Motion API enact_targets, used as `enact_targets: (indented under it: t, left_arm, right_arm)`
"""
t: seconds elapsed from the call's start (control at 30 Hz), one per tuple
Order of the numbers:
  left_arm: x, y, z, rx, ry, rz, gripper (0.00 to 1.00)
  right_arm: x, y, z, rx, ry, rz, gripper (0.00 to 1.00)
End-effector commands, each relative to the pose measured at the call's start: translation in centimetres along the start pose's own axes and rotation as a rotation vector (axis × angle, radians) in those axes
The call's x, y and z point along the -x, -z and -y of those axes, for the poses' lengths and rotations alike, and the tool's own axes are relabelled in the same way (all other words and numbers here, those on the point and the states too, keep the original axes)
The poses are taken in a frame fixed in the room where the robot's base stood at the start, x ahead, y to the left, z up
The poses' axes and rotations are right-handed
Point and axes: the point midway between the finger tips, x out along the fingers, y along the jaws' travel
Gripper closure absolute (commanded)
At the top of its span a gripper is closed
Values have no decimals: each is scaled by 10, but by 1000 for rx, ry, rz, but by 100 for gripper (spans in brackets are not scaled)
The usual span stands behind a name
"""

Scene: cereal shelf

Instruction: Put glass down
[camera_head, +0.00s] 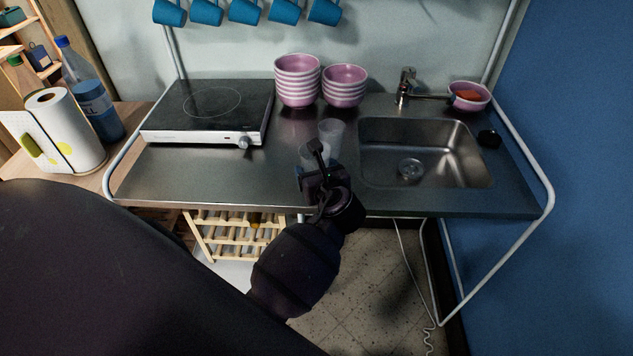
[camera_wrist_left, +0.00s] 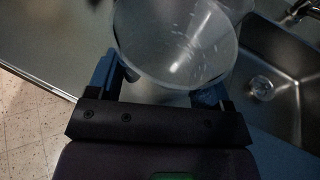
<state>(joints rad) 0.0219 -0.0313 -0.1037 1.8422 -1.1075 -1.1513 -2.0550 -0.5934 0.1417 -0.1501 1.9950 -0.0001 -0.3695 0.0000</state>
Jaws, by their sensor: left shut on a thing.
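My left gripper (camera_head: 314,160) is over the front of the steel counter, left of the sink. It is shut on a clear glass (camera_head: 308,155), which is partly hidden by the gripper in the head view. In the left wrist view the glass (camera_wrist_left: 178,40) stands between the two blue fingers of the gripper (camera_wrist_left: 160,85), its wide round rim toward the camera. I cannot tell whether its base touches the counter (camera_head: 215,180). My right gripper is not in view.
The sink (camera_head: 440,183) lies to the right; it also shows in the left wrist view (camera_wrist_left: 275,75). Stacked pink bowls (camera_head: 297,85) stand behind, and a hotplate (camera_head: 210,108) stands left. Bare counter lies left of the gripper. Blue mugs (camera_head: 245,11) hang above.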

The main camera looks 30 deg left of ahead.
Motion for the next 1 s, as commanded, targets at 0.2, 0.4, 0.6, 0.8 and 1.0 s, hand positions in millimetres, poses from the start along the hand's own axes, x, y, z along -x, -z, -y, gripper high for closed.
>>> enact_targets:
  t: [0.2,0.4,0.6,0.8,1.0]
  left_arm:
    - [-9,30,0,-3,-1,-1,50]
    - [-10,32,0,-1,0,0,50]
    - [-11,34,0,-2,0,0,50]
    - [-11,35,0,-1,-1,-1,5]
    - [-11,35,0,-1,-1,-1,1]
  right_arm:
    - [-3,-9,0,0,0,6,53]
    - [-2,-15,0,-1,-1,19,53]
    - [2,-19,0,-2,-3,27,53]
    - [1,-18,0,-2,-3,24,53]
    - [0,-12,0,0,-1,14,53]
